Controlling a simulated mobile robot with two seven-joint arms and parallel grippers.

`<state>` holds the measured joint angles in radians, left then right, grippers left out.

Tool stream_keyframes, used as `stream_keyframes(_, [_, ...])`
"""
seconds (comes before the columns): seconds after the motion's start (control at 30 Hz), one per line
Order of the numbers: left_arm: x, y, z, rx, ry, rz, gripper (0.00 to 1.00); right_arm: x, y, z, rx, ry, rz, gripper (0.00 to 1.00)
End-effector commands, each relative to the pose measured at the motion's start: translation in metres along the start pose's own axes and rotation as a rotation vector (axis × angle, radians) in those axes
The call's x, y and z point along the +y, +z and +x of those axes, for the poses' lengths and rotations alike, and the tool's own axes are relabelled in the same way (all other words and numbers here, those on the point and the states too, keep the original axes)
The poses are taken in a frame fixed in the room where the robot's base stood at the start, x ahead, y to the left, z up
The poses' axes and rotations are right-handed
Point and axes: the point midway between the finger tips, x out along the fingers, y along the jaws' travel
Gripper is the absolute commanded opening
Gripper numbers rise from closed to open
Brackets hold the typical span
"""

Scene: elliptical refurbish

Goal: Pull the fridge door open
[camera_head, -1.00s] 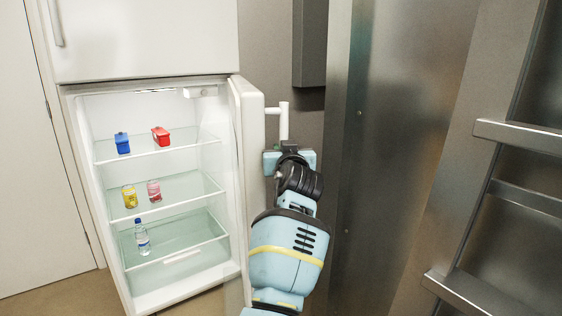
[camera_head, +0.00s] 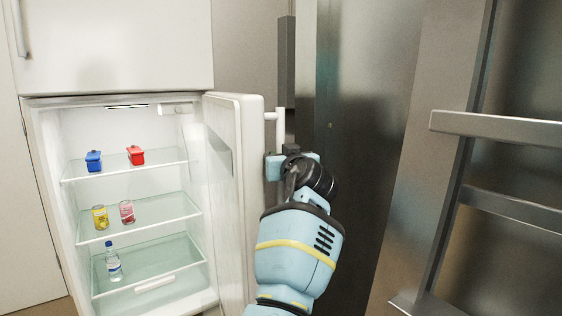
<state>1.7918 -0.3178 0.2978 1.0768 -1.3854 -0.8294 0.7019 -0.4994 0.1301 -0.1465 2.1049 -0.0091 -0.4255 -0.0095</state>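The white fridge door (camera_head: 232,190) stands wide open, swung out to the right of the lit fridge compartment (camera_head: 130,130). Its white bar handle (camera_head: 280,124) is upright on the door's outer face. My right gripper (camera_head: 283,160) is at the handle's lower part and appears shut on it. The fingertips and the lower end of the handle are hidden behind the gripper body. My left gripper is not in view.
Glass shelves hold a blue box (camera_head: 93,161), a red box (camera_head: 136,155), a yellow can (camera_head: 100,217), a pink can (camera_head: 127,212) and a bottle (camera_head: 113,262). The upper door (camera_head: 115,45) is closed. A metal panel (camera_head: 365,120) stands close right of my arm.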

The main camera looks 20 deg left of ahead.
Motion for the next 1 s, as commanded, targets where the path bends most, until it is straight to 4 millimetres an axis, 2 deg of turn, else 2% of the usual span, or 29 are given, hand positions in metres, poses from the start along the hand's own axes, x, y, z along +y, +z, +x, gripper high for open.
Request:
stream_keyframes(0.4, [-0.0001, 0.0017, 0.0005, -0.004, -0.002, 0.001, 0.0, 0.0, 0.0032, -0.0012, -0.007, 0.0, 0.001, 0.36])
stream_keyframes(0.43, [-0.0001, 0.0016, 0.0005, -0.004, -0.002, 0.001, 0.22, 0.0, 0.0032, -0.0012, -0.007, 0.0, 0.001, 0.36])
stream_keyframes(0.57, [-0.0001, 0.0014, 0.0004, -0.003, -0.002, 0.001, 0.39, 0.0001, 0.0031, -0.0012, -0.007, 0.0, 0.001, 0.36])
stream_keyframes(1.0, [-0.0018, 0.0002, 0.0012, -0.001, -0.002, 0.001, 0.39, 0.0004, 0.0007, -0.0016, -0.002, 0.001, 0.001, 0.36])
